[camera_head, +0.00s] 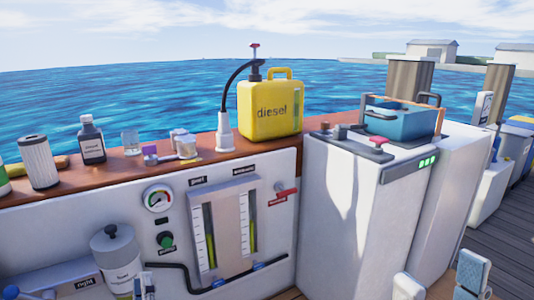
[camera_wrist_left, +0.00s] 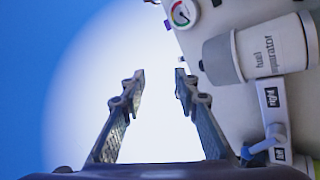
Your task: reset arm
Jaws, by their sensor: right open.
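My left gripper (camera_head: 143,285) is at the bottom left in the head view, just right of the fuel separator (camera_head: 118,262). In the left wrist view its two dark fingers (camera_wrist_left: 160,73) are apart with nothing between them. The fuel separator (camera_wrist_left: 272,47) shows at the right of that view, apart from the fingers. My right gripper (camera_head: 440,280) is at the bottom right in the head view. Its two pale pads are spread, with nothing seen between them. Its lower part is cut off by the frame.
The white engine panel carries a gauge (camera_head: 158,198), a green button (camera_head: 165,240), sight tubes and a red valve handle (camera_head: 287,190). A yellow diesel can (camera_head: 270,112), a dark bottle (camera_head: 91,142) and a white filter (camera_head: 38,163) stand on the wooden ledge. A blue toolbox (camera_head: 393,122) sits on the white cabinet.

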